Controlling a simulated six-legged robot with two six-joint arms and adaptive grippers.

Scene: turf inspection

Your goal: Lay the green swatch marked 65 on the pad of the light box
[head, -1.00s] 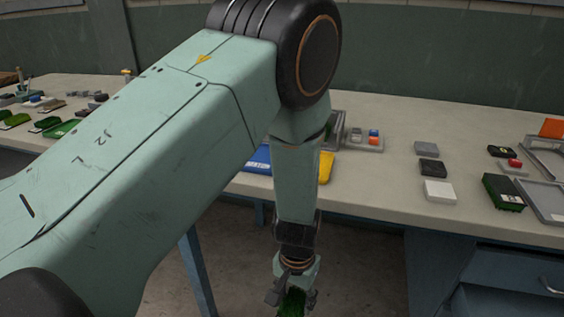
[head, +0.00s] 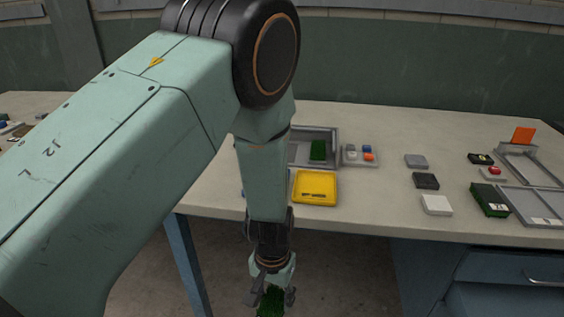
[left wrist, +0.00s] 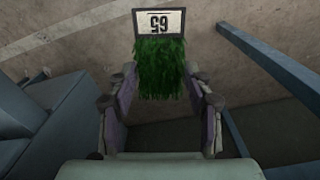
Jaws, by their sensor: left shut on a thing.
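My left gripper (head: 272,294) hangs in front of the bench, below the level of its top, and is shut on the green swatch (head: 270,303). In the left wrist view the swatch (left wrist: 160,68) is grass-like, between the two fingers, with a white label reading 65 upside down at its far end. The floor lies beneath it. I cannot tell surely which item is the light box; an open grey frame (head: 548,168) with an orange card stands at the far right of the bench. My right gripper is not in view.
On the bench (head: 390,200) are a yellow tray (head: 315,187), a grey tray (head: 334,136) holding a green piece, and grey, black and white blocks. A dark green block (head: 489,201) lies near the right frame. Blue drawers (head: 505,265) stand below. My left arm hides the bench's left part.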

